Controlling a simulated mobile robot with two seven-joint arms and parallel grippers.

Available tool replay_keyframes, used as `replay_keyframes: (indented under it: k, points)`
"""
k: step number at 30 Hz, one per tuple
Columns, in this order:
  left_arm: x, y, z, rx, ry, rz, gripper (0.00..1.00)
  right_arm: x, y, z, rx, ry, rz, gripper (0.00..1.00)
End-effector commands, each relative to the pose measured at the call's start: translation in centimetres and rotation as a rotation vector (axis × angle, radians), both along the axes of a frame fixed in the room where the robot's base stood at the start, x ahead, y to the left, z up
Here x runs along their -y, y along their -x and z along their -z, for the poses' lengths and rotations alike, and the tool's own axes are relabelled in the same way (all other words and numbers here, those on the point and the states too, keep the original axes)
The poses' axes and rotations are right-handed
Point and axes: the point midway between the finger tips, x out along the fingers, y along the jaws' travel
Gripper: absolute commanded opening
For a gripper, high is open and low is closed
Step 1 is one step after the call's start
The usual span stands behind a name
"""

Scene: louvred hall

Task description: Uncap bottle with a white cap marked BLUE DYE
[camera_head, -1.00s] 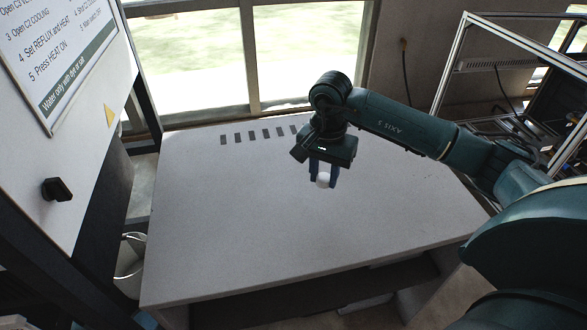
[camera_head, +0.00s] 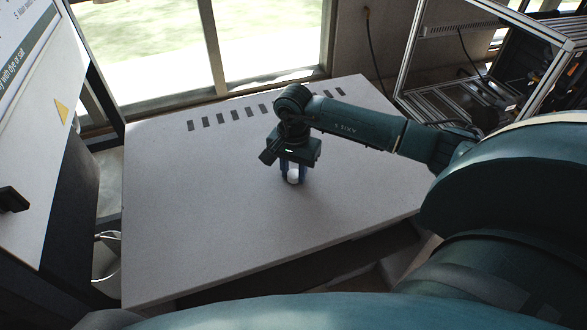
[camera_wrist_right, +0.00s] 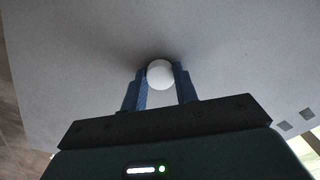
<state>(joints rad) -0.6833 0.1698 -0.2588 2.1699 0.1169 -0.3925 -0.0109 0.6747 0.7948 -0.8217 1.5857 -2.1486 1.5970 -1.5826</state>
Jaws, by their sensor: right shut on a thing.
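A small white round thing, which looks like the white cap (camera_head: 293,177), sits between the blue fingertips of my right gripper (camera_head: 292,171). In the right wrist view the white cap (camera_wrist_right: 160,73) shows as a plain pale disc at the ends of the fingers of my right gripper (camera_wrist_right: 163,78). The gripper is shut on it and points down over the middle of the grey table (camera_head: 190,220). No marking can be read, and I cannot make out a bottle body under the white piece. My left gripper is out of view.
The table top is otherwise bare, with a row of dark slots (camera_head: 234,113) near its back edge. A white board (camera_head: 25,130) stands at the left. A metal frame (camera_head: 480,60) with equipment stands at the back right. Windows are behind the table.

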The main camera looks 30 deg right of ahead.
Motion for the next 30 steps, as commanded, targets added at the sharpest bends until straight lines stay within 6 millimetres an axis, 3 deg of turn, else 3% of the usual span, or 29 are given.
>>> replay_keyframes:
  k: [8, 9, 17, 25, 30]
  points:
    - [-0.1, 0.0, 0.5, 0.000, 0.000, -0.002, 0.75, 0.0, 0.0, 0.3, 0.002, 0.001, 0.000, 0.02]
    - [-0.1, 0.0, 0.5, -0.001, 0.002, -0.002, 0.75, 0.0, 0.0, 0.3, 0.002, 0.001, 0.000, 0.30]
    - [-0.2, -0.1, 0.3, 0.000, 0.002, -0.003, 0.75, 0.0, 0.0, 0.2, 0.001, 0.000, 0.000, 0.51]
    - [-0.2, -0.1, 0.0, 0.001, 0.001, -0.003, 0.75, 0.0, 0.0, -0.1, 0.001, 0.000, 0.000, 0.51]
    - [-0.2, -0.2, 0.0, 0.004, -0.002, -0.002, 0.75, 0.1, -0.2, -1.9, 0.006, 0.002, 0.001, 0.51]
